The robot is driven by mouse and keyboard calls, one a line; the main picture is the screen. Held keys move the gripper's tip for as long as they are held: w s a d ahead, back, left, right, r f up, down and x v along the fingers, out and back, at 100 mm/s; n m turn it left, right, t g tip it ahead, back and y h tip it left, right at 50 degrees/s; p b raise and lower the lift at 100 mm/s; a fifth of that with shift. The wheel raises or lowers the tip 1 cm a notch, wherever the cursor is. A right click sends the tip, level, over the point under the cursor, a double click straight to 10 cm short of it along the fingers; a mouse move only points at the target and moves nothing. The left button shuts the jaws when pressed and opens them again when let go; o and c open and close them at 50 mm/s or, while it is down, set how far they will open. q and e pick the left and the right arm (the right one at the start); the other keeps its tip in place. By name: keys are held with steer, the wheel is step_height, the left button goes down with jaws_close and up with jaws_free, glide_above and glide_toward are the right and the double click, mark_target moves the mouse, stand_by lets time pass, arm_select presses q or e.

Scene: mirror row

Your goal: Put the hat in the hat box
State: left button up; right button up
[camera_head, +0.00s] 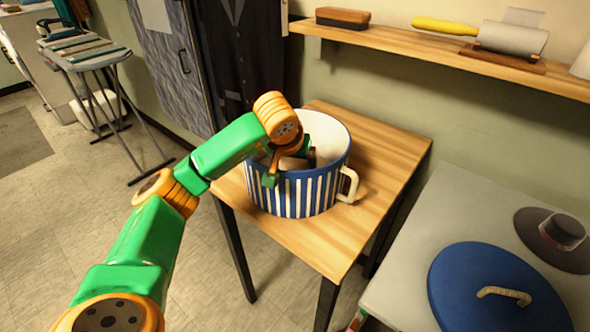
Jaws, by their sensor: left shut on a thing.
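The hat (552,239) is dark with a flat brim and a pinkish-brown band. It lies on the grey-topped surface at the far right. The hat box (300,197) is a round, open tub with blue and white stripes and a cream side handle, upright on the wooden table. My left gripper (279,170) is at its near left rim and appears shut on the wall, with one finger outside over the stripes. A brownish shape shows inside the box, partly hidden by my gripper; I cannot tell what it is. My right gripper is not in view.
A blue lid (492,288) with a cream handle lies beside the hat on the grey surface (410,262). The wooden table (385,141) has free room around the box. A wall shelf (400,44) above holds a brush (342,17) and a lint roller (510,37).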

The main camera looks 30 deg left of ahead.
arm_select(q)
steer(key=shift+f, duration=0.8)
steer(key=shift+f, duration=0.15)
steer(key=o, duration=1.1)
steer(key=shift+r, duration=0.2)
steer(key=v, duration=1.2)
steer(key=shift+p, duration=0.45)
